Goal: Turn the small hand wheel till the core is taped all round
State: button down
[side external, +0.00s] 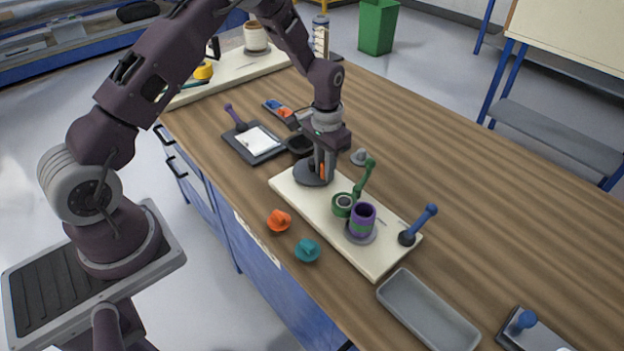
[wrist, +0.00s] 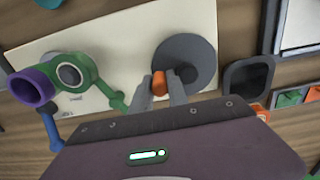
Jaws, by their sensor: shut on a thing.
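The small hand wheel is a dark grey disc (side external: 309,177) at the far end of a cream board; it also shows in the wrist view (wrist: 190,52). My gripper (side external: 322,171) points down over the wheel, its fingers shut on the orange knob (wrist: 159,85). The core is a purple hollow cylinder (side external: 362,212) standing upright on a grey round base, with a green band on its visible side; its far side is hidden. In the wrist view, the core (wrist: 33,87) sits at the left. A green roller (side external: 342,209) with a pale centre stands beside the core, close to it.
A green lever (side external: 366,174) and a blue-handled lever (side external: 425,219) rise from the board (side external: 385,262). Orange (side external: 279,220) and teal (side external: 307,250) knobbed pieces lie in front. An empty grey tray (side external: 428,311) is at the near right.

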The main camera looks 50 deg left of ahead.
jog(key=shift+a, duration=0.15)
jog(key=shift+w+a, duration=0.25)
jog(key=shift+w, duration=0.55)
jog(key=shift+w+a, duration=0.55)
jog(key=shift+w+a+f, duration=0.1)
jog(key=shift+w+a, duration=0.2)
jog(key=shift+a, duration=0.35)
